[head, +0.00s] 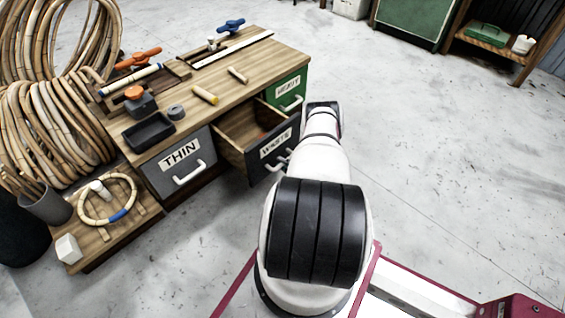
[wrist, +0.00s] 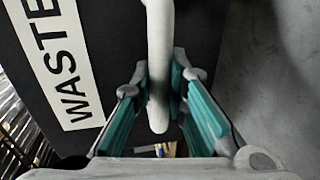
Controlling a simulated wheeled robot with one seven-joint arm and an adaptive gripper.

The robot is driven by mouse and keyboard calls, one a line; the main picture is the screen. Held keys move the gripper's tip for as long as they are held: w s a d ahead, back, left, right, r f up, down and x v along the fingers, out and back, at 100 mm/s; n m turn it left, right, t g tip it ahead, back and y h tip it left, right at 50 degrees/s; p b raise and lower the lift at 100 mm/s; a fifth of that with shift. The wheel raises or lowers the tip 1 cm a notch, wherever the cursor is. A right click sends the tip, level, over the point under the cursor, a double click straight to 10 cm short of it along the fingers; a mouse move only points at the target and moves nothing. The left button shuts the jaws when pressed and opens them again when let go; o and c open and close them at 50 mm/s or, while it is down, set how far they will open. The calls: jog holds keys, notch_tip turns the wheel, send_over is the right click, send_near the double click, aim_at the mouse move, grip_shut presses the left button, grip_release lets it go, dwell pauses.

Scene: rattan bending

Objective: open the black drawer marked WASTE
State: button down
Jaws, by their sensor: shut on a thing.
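The black drawer marked WASTE (head: 262,163) is pulled out from the wooden bench, and its wooden inside shows from above in the head view. In the wrist view its black front (wrist: 100,25) with the white WASTE label fills the upper left. A pale bar handle (wrist: 158,45) stands out from it. My gripper (wrist: 163,78) is shut on this handle, with a green-padded finger on each side. In the head view my arm hides most of the gripper.
The bench (head: 224,84) has a grey THIN drawer (head: 165,182) to the left and a green drawer (head: 293,86) to the right, both closed. Rattan coils (head: 55,120) stand at the left. Clear concrete floor (head: 440,150) lies to the right.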

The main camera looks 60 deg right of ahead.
jog(key=c, duration=1.6)
grip_release()
jog(key=shift+o, duration=0.2)
jog(key=v, duration=1.2)
jog(key=shift+s, duration=0.15)
